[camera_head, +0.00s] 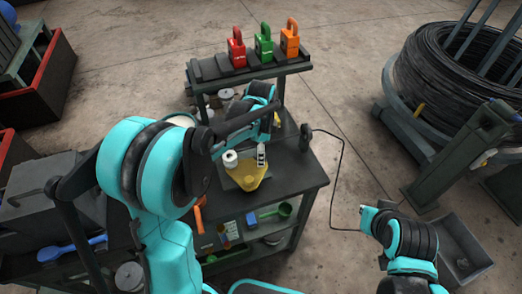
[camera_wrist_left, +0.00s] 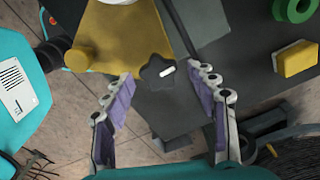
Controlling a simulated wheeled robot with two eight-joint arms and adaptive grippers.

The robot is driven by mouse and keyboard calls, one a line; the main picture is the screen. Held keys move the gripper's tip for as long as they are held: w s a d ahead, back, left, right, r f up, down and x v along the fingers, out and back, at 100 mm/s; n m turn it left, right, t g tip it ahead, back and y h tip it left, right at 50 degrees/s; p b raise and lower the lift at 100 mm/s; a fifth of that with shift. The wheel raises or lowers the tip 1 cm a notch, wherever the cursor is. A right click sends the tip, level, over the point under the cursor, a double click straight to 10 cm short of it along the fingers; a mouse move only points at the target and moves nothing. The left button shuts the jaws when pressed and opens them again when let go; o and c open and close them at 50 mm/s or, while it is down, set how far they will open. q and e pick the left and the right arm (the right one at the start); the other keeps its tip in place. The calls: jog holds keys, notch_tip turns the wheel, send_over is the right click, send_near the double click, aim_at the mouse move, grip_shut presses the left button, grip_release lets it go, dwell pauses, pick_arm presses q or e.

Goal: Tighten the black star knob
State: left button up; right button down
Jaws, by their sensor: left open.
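The black star knob (camera_wrist_left: 157,72) shows in the left wrist view at the lower edge of a yellow part (camera_wrist_left: 118,38). It has a short white mark on its face. My left gripper (camera_wrist_left: 162,76) is open, with one purple-padded finger on each side of the knob and a gap to each. I cannot tell how far the fingertips stand above the knob. In the head view the yellow part (camera_head: 247,177) sits on the dark cart top. My left arm comes over it, and I cannot make out the knob there. My right gripper cannot be made out.
The cart's rear shelf holds red (camera_head: 237,50), green (camera_head: 264,45) and orange (camera_head: 290,40) padlocks. A white roll (camera_head: 230,158) stands beside the yellow part. A large black cable coil (camera_head: 455,75) stands at the right. A grey tray (camera_head: 462,258) lies on the floor.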

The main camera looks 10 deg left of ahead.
pick_arm(q)
notch_tip(320, 180, up, 12)
dwell(0.5)
dwell(0.3)
jog(key=s+a+f+n+t+b, duration=0.1)
jog(key=s+f+n+t+b, duration=0.2)
jog(key=s+f+n, duration=0.3)
jog(key=s+a+f+n+t+b, duration=0.2)
jog(key=s+f+n+t+b, duration=0.2)
jog(key=s+n, duration=0.5)
notch_tip(320, 180, down, 3)
jog(key=s+b, duration=0.2)
jog(key=shift+s+a, duration=0.15)
jog(key=shift+s, duration=0.2)
jog(key=shift+r, duration=0.1)
